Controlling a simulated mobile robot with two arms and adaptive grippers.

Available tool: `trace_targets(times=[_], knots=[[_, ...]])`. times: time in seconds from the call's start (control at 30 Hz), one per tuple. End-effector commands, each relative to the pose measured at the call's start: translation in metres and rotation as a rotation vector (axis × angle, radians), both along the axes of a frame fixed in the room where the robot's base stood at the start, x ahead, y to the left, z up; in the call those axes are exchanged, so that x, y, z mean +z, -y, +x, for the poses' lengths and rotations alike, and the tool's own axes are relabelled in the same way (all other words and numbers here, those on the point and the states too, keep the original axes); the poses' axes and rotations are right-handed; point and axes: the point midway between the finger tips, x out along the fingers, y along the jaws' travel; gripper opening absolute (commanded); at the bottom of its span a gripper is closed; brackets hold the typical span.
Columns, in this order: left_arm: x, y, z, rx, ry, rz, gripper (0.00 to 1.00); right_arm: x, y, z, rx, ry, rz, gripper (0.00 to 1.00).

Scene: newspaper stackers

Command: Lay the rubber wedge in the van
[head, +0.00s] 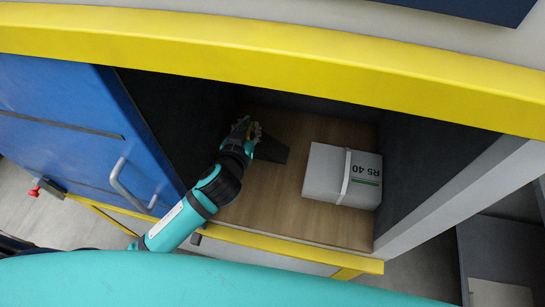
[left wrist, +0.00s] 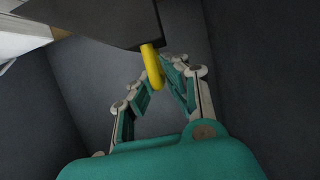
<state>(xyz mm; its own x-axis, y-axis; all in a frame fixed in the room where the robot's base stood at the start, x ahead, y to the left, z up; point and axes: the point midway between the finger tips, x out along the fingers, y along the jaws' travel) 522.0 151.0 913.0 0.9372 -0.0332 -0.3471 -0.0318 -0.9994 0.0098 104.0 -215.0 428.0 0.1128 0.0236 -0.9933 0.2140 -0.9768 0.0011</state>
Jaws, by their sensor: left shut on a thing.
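The rubber wedge is the dark piece (head: 271,149) beside my left gripper, inside the van's cargo bay over its wooden floor (head: 285,218). In the left wrist view the dark wedge (left wrist: 100,20) fills the top left, and a yellow grip (left wrist: 152,68) sticks out from it between my fingers. My left gripper (head: 250,130) is shut on the wedge by this yellow part; it also shows in the left wrist view (left wrist: 160,72). I cannot tell whether the wedge touches the floor. My right gripper is not in view.
A white strapped package (head: 325,175) marked RS 40 lies on the bay floor just right of the wedge. Dark side walls and a yellow beam (head: 300,62) frame the opening. A blue door (head: 75,125) stands at left. The floor in front of the package is bare.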

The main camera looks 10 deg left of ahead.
Motion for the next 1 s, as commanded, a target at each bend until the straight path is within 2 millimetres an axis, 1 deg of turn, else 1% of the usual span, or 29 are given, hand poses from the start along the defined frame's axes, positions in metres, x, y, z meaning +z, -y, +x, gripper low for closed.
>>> trace_targets(times=[0.03, 0.1, 0.2, 0.3, 0.43, 0.53, 0.67, 0.8, 0.83, 1.0], knots=[[-0.011, 0.000, -0.001, -0.002, -0.003, 0.002, 0.00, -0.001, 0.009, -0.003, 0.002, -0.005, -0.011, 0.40], [-0.023, 0.000, 0.000, 0.001, -0.002, 0.001, 0.00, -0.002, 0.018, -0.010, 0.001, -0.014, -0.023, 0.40], [-0.035, 0.000, 0.000, 0.000, 0.000, 0.002, 0.00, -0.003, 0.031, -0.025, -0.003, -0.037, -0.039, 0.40], [-0.043, 0.000, 0.000, 0.000, 0.001, 0.000, 0.00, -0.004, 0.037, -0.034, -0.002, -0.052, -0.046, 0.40], [-0.063, 0.000, -0.001, 0.000, -0.001, 0.001, 0.00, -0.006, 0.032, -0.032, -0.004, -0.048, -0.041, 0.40], [-0.074, 0.000, -0.001, -0.001, 0.000, 0.000, 0.00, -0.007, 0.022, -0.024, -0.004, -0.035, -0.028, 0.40], [-0.078, 0.000, 0.000, -0.001, 0.001, -0.001, 0.00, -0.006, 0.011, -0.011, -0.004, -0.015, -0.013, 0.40], [-0.077, 0.000, -0.001, -0.001, 0.001, -0.001, 0.00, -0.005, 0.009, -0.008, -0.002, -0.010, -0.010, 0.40], [-0.078, 0.000, -0.001, 0.000, -0.002, 0.000, 0.11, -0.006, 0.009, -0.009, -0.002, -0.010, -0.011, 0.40], [-0.078, 0.000, -0.001, 0.000, -0.001, 0.000, 0.33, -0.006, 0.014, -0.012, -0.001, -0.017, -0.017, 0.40]])
